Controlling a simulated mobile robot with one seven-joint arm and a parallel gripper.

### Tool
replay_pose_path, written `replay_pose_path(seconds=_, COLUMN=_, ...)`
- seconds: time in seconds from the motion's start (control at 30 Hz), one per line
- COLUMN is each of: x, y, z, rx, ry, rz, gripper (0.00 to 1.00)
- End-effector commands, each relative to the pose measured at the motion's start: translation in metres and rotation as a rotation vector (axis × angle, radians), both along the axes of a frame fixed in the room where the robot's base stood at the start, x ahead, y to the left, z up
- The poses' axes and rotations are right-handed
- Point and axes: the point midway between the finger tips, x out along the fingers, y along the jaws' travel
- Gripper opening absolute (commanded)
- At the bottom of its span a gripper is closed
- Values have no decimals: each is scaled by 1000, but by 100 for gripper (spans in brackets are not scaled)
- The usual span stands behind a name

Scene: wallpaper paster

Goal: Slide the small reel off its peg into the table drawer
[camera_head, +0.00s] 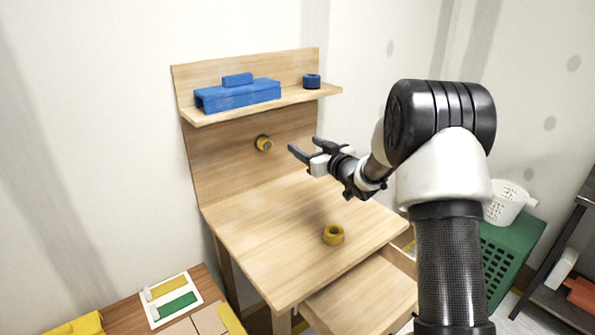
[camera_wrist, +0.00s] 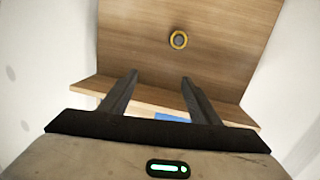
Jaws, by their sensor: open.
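The small reel (camera_head: 263,143), yellow with a grey centre, sits on the upright wooden back panel; the peg itself is hard to make out. The reel also shows in the wrist view (camera_wrist: 179,40), beyond my fingertips. My gripper (camera_head: 305,148) is open and empty, to the right of the reel and apart from it. Its two fingers (camera_wrist: 160,78) are spread in the wrist view. The table drawer (camera_head: 365,300) is pulled out at the table's front edge, partly hidden at the right by my arm.
A yellow ring (camera_head: 333,236) lies on the otherwise clear tabletop (camera_head: 275,225). The shelf (camera_head: 300,96) above holds a blue block-like object (camera_head: 238,95) and a blue ring (camera_head: 312,82). A green crate (camera_head: 505,255) with a white basket (camera_head: 506,203) stands at the right.

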Motion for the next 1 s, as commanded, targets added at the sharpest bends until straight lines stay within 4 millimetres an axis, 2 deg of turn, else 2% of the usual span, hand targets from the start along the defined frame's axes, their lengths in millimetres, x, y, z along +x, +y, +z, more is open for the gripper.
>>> replay_pose_path(seconds=0.03, x=2, y=6, z=-26, rx=24, ry=-11, rz=36, gripper=57)
replay_pose_path(seconds=0.1, x=3, y=13, z=-41, rx=51, ry=-29, rz=78, gripper=57)
replay_pose_path(seconds=0.23, x=3, y=21, z=-54, rx=80, ry=-46, rz=119, gripper=57)
replay_pose_path(seconds=0.47, x=22, y=36, z=-55, rx=84, ry=-52, rz=127, gripper=57)
replay_pose_path(seconds=1.0, x=110, y=95, z=-56, rx=81, ry=-51, rz=125, gripper=57)
